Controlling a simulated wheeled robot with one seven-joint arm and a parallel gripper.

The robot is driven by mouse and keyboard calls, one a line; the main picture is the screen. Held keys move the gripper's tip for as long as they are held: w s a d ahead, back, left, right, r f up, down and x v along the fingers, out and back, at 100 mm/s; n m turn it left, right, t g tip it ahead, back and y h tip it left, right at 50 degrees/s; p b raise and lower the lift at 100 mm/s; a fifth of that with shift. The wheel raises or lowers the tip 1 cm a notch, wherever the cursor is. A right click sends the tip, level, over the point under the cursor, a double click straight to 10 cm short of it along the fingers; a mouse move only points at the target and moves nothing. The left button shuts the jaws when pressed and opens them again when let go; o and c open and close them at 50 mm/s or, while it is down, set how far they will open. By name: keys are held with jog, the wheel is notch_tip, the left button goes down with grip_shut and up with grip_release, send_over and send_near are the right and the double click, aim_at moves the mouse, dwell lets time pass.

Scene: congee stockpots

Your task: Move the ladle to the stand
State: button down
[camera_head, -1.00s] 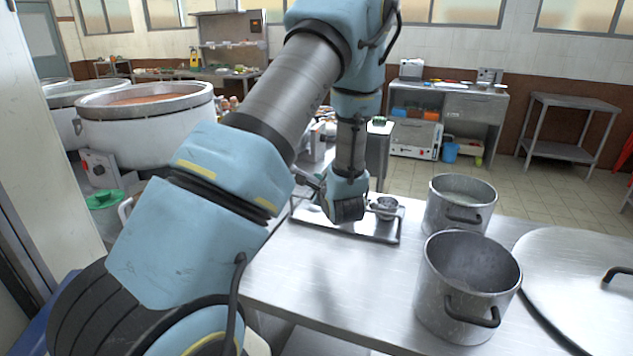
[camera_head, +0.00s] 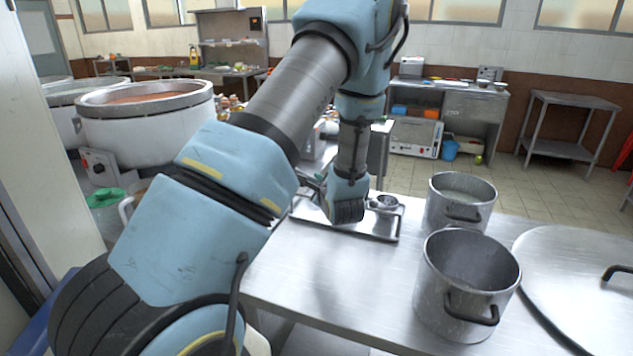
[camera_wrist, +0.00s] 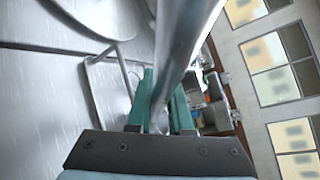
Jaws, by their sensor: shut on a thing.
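In the wrist view, my gripper (camera_wrist: 161,108) has its two green fingers closed around the shiny metal handle of the ladle (camera_wrist: 183,45). The handle runs from between the fingers up past the top edge of the picture. The stand (camera_head: 375,236), a shallow metal tray with a raised wire rail, lies on the table behind my wrist in the head view. Its rail also shows in the wrist view (camera_wrist: 92,92). A small round metal bowl (camera_head: 383,203) shows at the stand's right end; I cannot tell whether it belongs to the ladle.
Two metal pots (camera_head: 467,290) (camera_head: 461,205) stand to the right of the stand, one behind the other. A large round lid (camera_head: 575,285) lies further right. The table (camera_head: 325,285) in front of the stand is clear. Large white stockpots (camera_head: 145,125) stand at left.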

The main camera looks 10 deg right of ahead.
jog(key=c, duration=0.7)
grip_release()
jog(key=shift+c, duration=0.2)
jog(key=shift+f, duration=0.1)
jog(key=b+v, duration=0.2)
jog(key=v, duration=0.8)
jog(key=shift+s+b, duration=0.3)
jog(key=shift+s, duration=0.1)
jog(key=shift+d, duration=0.1)
